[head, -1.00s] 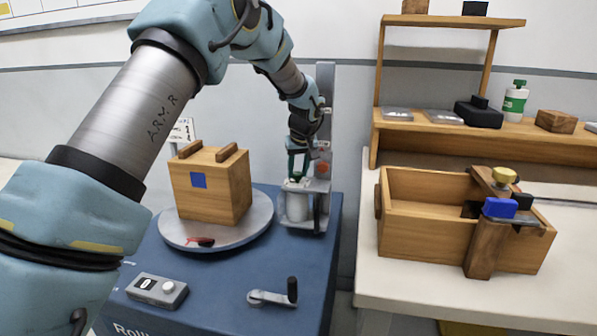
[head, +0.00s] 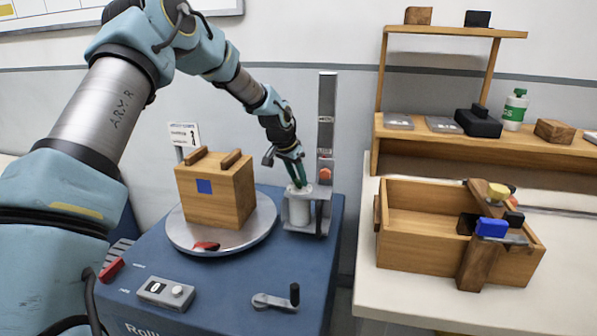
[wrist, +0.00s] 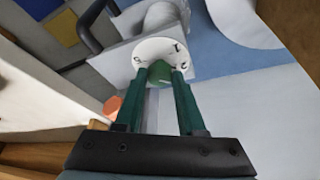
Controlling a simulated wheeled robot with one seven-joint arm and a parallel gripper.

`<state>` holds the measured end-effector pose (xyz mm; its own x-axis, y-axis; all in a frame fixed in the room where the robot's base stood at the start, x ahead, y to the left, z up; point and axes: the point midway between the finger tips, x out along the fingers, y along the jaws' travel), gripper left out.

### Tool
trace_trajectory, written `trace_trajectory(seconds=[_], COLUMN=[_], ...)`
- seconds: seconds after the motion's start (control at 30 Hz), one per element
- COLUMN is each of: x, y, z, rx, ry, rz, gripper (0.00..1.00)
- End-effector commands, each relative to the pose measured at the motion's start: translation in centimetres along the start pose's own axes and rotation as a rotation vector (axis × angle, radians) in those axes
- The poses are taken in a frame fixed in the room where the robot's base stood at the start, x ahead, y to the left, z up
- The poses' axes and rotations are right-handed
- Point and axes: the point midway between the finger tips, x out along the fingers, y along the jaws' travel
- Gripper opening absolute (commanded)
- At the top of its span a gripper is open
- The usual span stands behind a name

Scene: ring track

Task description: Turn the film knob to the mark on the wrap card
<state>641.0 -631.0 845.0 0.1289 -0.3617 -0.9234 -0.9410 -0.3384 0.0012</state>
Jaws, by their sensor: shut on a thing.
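The film knob (wrist: 159,73) is a small green grip on a white round dial (wrist: 170,50) with dark marks, which I cannot read surely. It sits on top of the film holder (head: 300,212), a grey bracket with a white roll, at the turntable's right. My gripper (head: 298,185) comes down on it from the upper left. In the wrist view its two green fingers (wrist: 157,82) are shut on the knob from both sides. The wrap card (head: 184,135) is a small white sign behind the wooden box, showing a dark mark too small to read surely.
A wooden box (head: 214,195) with a blue patch stands on the round turntable (head: 180,238). A grey mast (head: 326,120) rises behind the holder. A crank (head: 275,300) and a control box (head: 166,292) are in front. A wooden crate (head: 415,255) stands on the right-hand bench.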

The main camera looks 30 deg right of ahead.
Motion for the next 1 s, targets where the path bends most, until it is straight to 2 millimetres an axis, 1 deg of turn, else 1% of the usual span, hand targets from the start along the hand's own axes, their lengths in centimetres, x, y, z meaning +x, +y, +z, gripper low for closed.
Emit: trace_trajectory(seconds=[0.07,1.0], x=[-0.24,0.34], y=[-0.23,-0.79], z=[-0.07,-0.40], rx=[0.061,0.891], ry=[0.001,0.000], rz=[0.029,0.369], gripper=[0.00,0.00])
